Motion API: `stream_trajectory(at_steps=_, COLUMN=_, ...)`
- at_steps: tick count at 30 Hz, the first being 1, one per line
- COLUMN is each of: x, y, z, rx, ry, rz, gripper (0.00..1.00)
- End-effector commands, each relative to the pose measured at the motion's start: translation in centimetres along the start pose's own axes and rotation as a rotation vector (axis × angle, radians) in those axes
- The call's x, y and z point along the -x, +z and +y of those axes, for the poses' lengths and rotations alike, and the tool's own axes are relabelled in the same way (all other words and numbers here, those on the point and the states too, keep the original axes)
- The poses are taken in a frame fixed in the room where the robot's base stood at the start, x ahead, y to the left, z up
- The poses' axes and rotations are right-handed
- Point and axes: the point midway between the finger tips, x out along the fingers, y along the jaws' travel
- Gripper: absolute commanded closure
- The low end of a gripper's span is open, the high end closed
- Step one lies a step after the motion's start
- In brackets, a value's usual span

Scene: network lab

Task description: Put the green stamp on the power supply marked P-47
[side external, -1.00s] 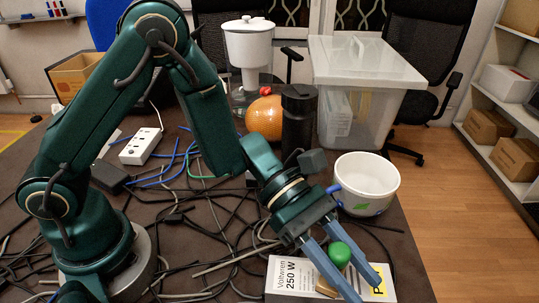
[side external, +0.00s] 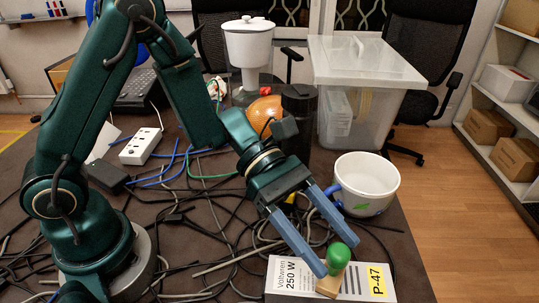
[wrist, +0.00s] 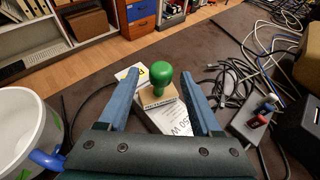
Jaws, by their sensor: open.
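The green stamp (side external: 337,259) has a round green handle on a wooden base. It stands on the white power supply (side external: 300,272) labelled "Voltwren 250 W", with a yellow P-47 label (side external: 377,281) at its right end. In the wrist view the stamp (wrist: 160,88) stands upright on the box, between the fingers in the picture. My gripper (side external: 339,254) is open and empty. Its blue fingers are raised behind and above the stamp, apart from it. In the wrist view the fingers (wrist: 162,80) spread to either side of it.
A white mug (side external: 366,185) with a blue handle stands close behind the power supply. Dark cables (side external: 215,225) are strewn over the table to the left. A black cylinder (side external: 299,125) and a clear bin (side external: 365,90) stand farther back.

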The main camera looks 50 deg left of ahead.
Motion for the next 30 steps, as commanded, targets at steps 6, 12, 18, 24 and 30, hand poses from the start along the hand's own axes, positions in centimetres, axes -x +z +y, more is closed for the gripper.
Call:
stream_trajectory(at_steps=6, x=3.6, y=0.0, z=0.1, rx=0.002, ry=0.008, rz=0.0, gripper=0.34)
stream_trajectory(at_steps=12, x=5.8, y=0.0, z=0.1, rx=0.0, ry=0.004, rz=-0.001, gripper=0.34)
stream_trajectory(at_steps=18, x=6.7, y=0.2, z=-0.3, rx=-0.024, ry=-0.009, rz=0.012, gripper=0.34)
stream_trajectory(at_steps=24, x=7.4, y=1.2, z=-3.7, rx=-0.313, ry=-0.123, rz=0.163, gripper=0.34)
stream_trajectory(at_steps=30, x=9.7, y=0.3, z=-7.7, rx=-0.779, ry=-0.29, rz=0.458, gripper=0.34)
